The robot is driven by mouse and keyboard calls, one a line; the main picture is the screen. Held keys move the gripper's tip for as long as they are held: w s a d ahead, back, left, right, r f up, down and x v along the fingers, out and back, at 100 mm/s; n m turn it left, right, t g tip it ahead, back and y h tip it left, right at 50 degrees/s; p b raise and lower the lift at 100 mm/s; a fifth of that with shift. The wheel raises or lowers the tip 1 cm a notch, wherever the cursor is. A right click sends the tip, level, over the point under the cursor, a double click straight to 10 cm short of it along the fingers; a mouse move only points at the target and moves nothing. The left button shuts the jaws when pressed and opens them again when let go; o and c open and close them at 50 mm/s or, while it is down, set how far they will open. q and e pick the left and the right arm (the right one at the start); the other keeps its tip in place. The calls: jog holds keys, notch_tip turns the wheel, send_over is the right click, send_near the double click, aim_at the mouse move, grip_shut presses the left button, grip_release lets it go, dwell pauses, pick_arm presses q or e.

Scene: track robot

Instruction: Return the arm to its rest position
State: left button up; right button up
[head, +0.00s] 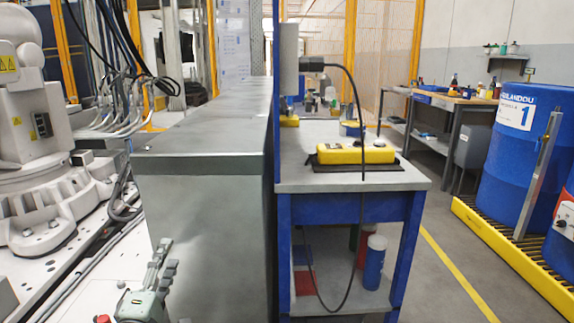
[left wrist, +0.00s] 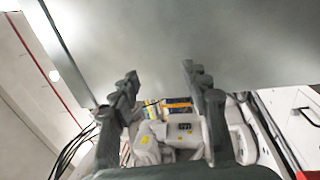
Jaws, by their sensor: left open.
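My left gripper (head: 164,258) is at the bottom left of the head view, in front of the near face of a grey metal cabinet. Its fingers point up and away, and it holds nothing. In the left wrist view its two dark fingers (left wrist: 163,84) stand wide apart with a clear gap between them. A large grey flat surface fills the top of that view, beyond the fingertips. My right gripper is not in view.
The grey metal cabinet (head: 205,140) stands close ahead. Right of it is a blue-framed workbench (head: 415,180) with a yellow pendant (head: 355,153) and a hanging black cable. A white robot arm (head: 40,150) is at left. Blue drums (head: 515,150) stand right; the floor between is clear.

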pick_arm(q)
jog(key=s+d+f+m+g+h, duration=0.25)
jog(key=s+f+m, duration=0.2)
jog(key=f, duration=0.25)
jog(key=s+d+f+m+g+h+p, duration=0.1)
jog(key=s+d+f+m+g, duration=0.25)
jog(key=f+m, duration=0.2)
jog(key=s+d+f+m+g+h, duration=0.2)
jog(key=s+d+f+m+g, duration=0.25)
jog(key=f, duration=0.35)
jog(key=s+a+f+m+g+y, duration=0.2)
jog(key=s+a+f+g, duration=0.1)
jog(key=s, duration=0.5)
jog(key=s+a+f+m+g+y+p, duration=0.1)
jog(key=s+a+f+m+g+y, duration=0.2)
jog(key=s+f, duration=0.3)
jog(key=shift+s+a+g, duration=0.35)
jog(key=shift+s+a, duration=0.45)
jog(key=shift+s, duration=0.2)
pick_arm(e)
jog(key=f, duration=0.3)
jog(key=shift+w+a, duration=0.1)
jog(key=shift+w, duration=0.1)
pick_arm(q)
jog(key=shift+f+m+y, duration=0.1)
jog(key=shift+m+y, duration=0.15)
